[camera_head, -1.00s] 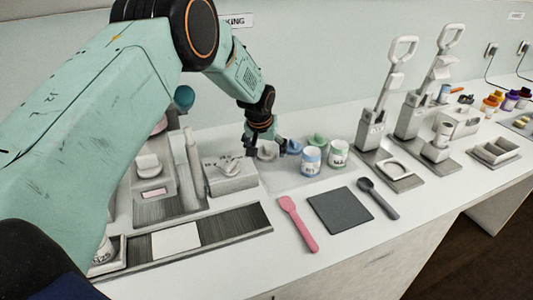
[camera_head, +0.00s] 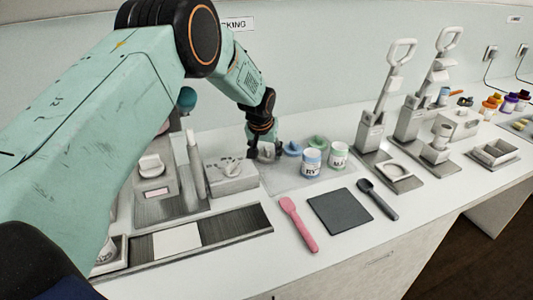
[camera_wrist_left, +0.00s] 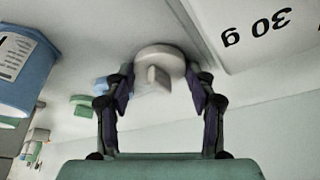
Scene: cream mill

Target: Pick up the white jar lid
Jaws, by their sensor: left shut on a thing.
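The white jar lid (camera_head: 266,154), round with a raised grip, is at the back left of the pale mat (camera_head: 285,181). My left gripper (camera_head: 264,150) points down at it and is shut on it. In the left wrist view the lid (camera_wrist_left: 158,75) sits between the two fingers (camera_wrist_left: 160,95), with its grip toward the camera. I cannot tell whether the lid still touches the mat. My right gripper is in neither view.
A blue lid (camera_head: 292,148) and a green lid (camera_head: 318,142) lie close on the right, behind a blue-labelled jar (camera_head: 311,163) and a green-labelled jar (camera_head: 338,156). A grey-white box (camera_head: 231,178) stands close on the left. A pink spatula (camera_head: 298,223) lies in front.

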